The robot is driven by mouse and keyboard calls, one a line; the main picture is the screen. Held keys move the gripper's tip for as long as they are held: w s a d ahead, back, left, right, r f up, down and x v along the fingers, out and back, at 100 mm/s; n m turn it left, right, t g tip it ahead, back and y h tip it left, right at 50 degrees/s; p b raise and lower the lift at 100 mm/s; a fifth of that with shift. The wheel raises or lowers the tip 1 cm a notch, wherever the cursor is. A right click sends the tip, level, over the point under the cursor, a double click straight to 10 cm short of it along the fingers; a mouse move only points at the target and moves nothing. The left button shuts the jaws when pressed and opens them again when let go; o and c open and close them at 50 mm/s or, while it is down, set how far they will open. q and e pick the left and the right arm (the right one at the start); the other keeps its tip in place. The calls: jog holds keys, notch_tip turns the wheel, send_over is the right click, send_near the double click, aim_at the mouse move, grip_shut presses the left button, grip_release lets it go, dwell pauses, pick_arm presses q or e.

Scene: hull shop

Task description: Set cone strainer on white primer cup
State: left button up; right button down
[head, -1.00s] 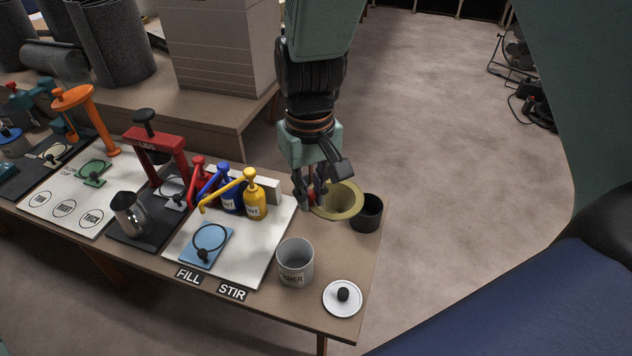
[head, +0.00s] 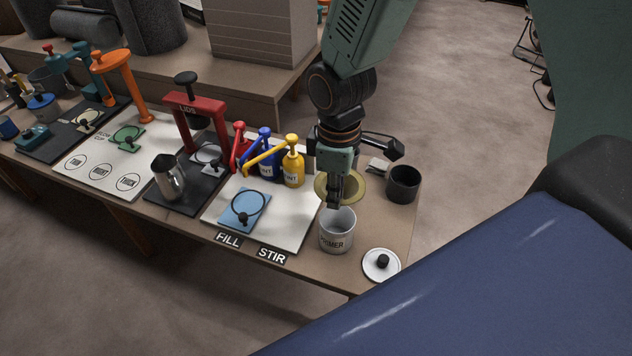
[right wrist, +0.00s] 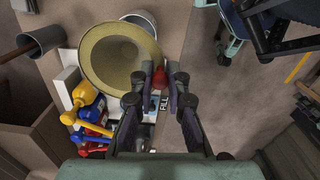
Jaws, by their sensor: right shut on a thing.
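My right gripper (head: 335,200) is shut on the cone strainer, a pale yellow funnel with a wide rim (head: 355,187). In the right wrist view the fingertips (right wrist: 160,78) close on a red tab at the strainer's edge, and the strainer (right wrist: 118,55) looks upright. The white primer cup (head: 337,238), open and lettered PRIMER, stands near the table's front edge. The strainer is just behind and above the cup in the head view. In the right wrist view it covers most of the cup, whose rim (right wrist: 143,17) shows past it. My left gripper is not in view.
A black cup (head: 403,187) stands right of the strainer. A white lid with a black knob (head: 381,264) lies at the front right corner. Yellow (head: 292,168) and blue (head: 267,160) pump bottles stand left of the gripper, behind a blue pad (head: 243,207).

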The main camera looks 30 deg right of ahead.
aim_at(343, 201)
jog(key=shift+s+d+f+n, duration=0.35)
jog(key=shift+d+f+n, duration=0.35)
jog(key=shift+n, duration=0.6)
jog(key=shift+w+a+f, duration=0.1)
jog(key=shift+w+a, duration=0.05)
jog(key=shift+a, duration=0.05)
jog(key=shift+d+f+b, duration=0.25)
jog(key=shift+f+b, duration=0.4)
jog(key=shift+b, duration=0.3)
jog(key=shift+a+f+b, duration=0.25)
jog(key=shift+f+b, duration=0.35)
jog(key=shift+b, duration=0.3)
jog(key=shift+d+f+b, duration=0.15)
jog(key=shift+f+b, duration=0.6)
jog(key=shift+b, duration=0.1)
jog(key=shift+f+b, duration=1.3)
jog(key=shift+f, duration=1.45)
jog(key=shift+r, duration=0.1)
jog(key=c, duration=1.3)
grip_release()
